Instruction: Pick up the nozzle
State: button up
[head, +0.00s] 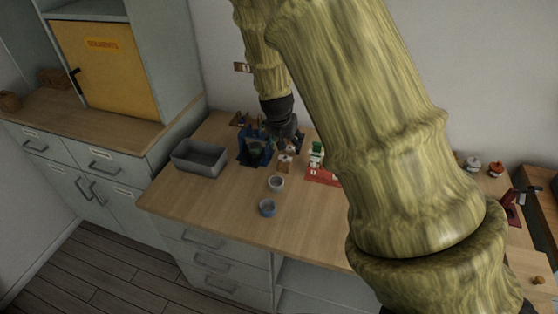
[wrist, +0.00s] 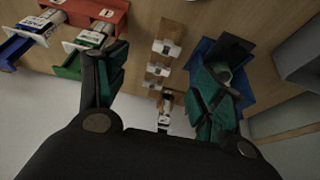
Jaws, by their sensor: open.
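My gripper (head: 284,134) is over the back of the wooden workbench, beside a blue stand. In the wrist view my gripper (wrist: 165,72) is open, with its dark green-padded fingers apart. Between the fingers is a wooden rack (wrist: 158,70) with several small white and dark pieces. A small dark and yellowish piece (wrist: 166,106) sits at its lower end. I cannot tell for sure which of these pieces is the nozzle. No piece is held.
A blue stand (head: 251,151) is close to the gripper. A grey bin (head: 199,158) stands left. A red holder (wrist: 100,11) with green and blue trays is at upper left in the wrist view.

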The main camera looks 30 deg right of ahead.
aim_at(286, 158)
jog(key=shift+x, duration=1.15)
jog(key=shift+p+x, duration=0.4)
jog(key=shift+x, duration=1.6)
jog(key=shift+w+f+p, duration=0.25)
jog(key=shift+f+p, duration=0.1)
jog(key=shift+f, duration=0.2)
jog(key=shift+w+f+p, duration=0.3)
jog(key=shift+f, duration=0.25)
jog(key=shift+p+x, duration=0.45)
jog(key=shift+x, duration=1.2)
jog(key=shift+a, duration=0.1)
jog(key=c, duration=0.8)
